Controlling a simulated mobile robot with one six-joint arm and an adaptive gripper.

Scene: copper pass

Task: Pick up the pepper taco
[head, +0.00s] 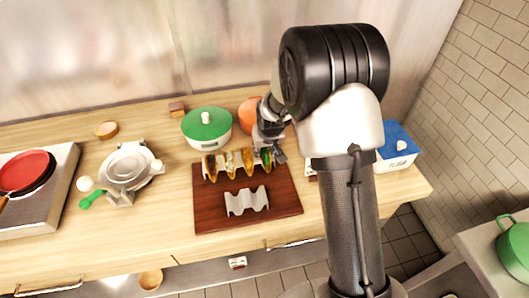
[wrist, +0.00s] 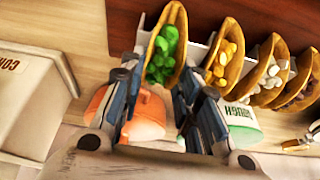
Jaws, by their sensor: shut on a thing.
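The pepper taco (wrist: 167,45) is a yellow shell with bright green pieces, at the end of a row of tacos. In the head view the taco (head: 266,158) is at the right end of the row, partly hidden by my gripper (head: 271,149). In the wrist view my gripper (wrist: 156,75) has one finger on each side of the shell and is shut on it. The taco is at the grey rack (wrist: 200,48); I cannot tell whether it is lifted clear. Other tacos hold yellow (wrist: 226,58), white (wrist: 268,75) and dark fillings.
An empty wavy rack (head: 247,202) lies on the brown board (head: 212,216). Behind are a green-lidded pot (head: 207,126) and an orange object (head: 250,112). A blue-lidded box (head: 398,146) stands right. A press (head: 128,167) and red pan (head: 27,172) are left.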

